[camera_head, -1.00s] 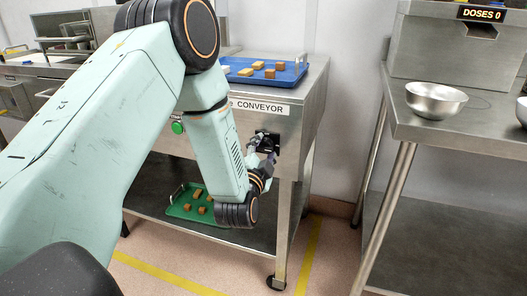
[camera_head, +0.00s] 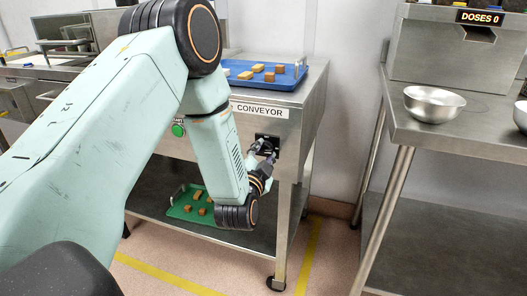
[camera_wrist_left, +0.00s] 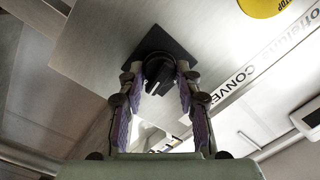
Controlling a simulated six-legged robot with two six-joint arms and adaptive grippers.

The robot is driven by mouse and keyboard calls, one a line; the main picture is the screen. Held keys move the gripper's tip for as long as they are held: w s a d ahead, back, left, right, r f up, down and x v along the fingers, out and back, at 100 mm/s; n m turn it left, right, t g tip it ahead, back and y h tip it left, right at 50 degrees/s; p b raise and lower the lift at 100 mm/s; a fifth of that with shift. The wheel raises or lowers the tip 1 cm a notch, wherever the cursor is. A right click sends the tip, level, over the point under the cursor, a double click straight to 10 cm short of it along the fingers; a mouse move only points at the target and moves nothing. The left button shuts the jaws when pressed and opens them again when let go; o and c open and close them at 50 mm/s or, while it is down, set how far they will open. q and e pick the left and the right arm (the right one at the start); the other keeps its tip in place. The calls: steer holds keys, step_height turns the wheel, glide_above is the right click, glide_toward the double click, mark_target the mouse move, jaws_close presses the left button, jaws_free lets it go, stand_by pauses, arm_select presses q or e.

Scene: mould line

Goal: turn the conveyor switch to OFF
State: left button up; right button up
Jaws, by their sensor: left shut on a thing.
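The conveyor switch is a black rotary knob on a dark square plate (camera_head: 268,140) on the steel front, below the CONVEYOR label (camera_head: 262,109). In the left wrist view the knob (camera_wrist_left: 158,72) sits between the fingertips, in front of its plate (camera_wrist_left: 172,47). My left gripper (camera_head: 265,151) is at the switch, its fingers (camera_wrist_left: 158,80) shut on the knob from both sides. The knob's position marks are too small or hidden to read. My right gripper does not show.
A green start button (camera_head: 178,130) is left of the switch. A blue tray (camera_head: 240,79) with several small blocks lies on top, and a green tray (camera_head: 181,212) on the shelf below. A steel table (camera_head: 470,128) with a bowl (camera_head: 434,104) stands at right.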

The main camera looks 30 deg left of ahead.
arm_select(q)
steer(key=n+p, duration=0.2)
steer(key=n, duration=0.1)
steer(key=shift+r, duration=0.1)
steer(key=n+h+p, duration=0.1)
steer(key=n, duration=0.3)
steer(key=shift+n+g+p, duration=0.3)
steer(key=shift+p, duration=0.1)
steer(key=n, duration=0.3)
steer(key=shift+s+a+p, duration=0.1)
steer(key=shift+a+p, duration=0.05)
steer(key=shift+p, duration=0.2)
steer(key=shift+n+h, duration=0.6)
steer(key=shift+n, duration=1.6)
steer(key=o, duration=1.2)
steer(key=shift+c, duration=0.2)
steer(key=v, duration=1.2)
